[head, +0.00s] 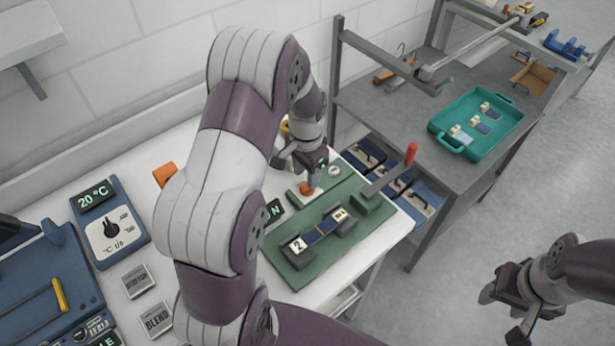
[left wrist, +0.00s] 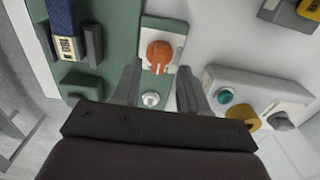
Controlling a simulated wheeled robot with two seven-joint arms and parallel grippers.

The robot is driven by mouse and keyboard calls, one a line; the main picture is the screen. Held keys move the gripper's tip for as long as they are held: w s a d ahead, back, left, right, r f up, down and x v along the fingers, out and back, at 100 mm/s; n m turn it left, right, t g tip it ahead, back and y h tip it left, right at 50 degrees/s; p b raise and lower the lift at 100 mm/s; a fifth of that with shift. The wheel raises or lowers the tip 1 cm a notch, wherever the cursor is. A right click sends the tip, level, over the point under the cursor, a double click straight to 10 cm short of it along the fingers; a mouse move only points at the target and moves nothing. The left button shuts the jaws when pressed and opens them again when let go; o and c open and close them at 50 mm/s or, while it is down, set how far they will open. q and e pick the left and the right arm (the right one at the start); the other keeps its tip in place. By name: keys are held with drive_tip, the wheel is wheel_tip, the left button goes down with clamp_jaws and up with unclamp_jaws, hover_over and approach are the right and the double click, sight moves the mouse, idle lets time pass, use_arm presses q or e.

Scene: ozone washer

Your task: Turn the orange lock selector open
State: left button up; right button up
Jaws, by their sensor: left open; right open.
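The orange lock selector (left wrist: 159,54) is a round knob with a white mark on a pale plate, in the upper middle of the left wrist view. In the head view the orange selector (head: 307,188) shows just below my left gripper (head: 300,165). My left gripper also shows in the left wrist view (left wrist: 158,88), its two fingers open and apart, with the knob ahead between them. I cannot tell whether they touch it. My right gripper (head: 505,303) is open and empty at the lower right, over the floor, far from the selector.
The selector's green base (head: 310,262) carries a strip between two dark holders. A red-handled lever (head: 411,154) stands to its right. A teal tray (head: 466,152) sits on the grey shelf. A temperature panel (head: 113,227) is at left.

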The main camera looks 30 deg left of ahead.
use_arm(q)
wheel_tip(320, 180, down, 3)
drive_tip(key=shift+f, duration=0.15)
clamp_jaws()
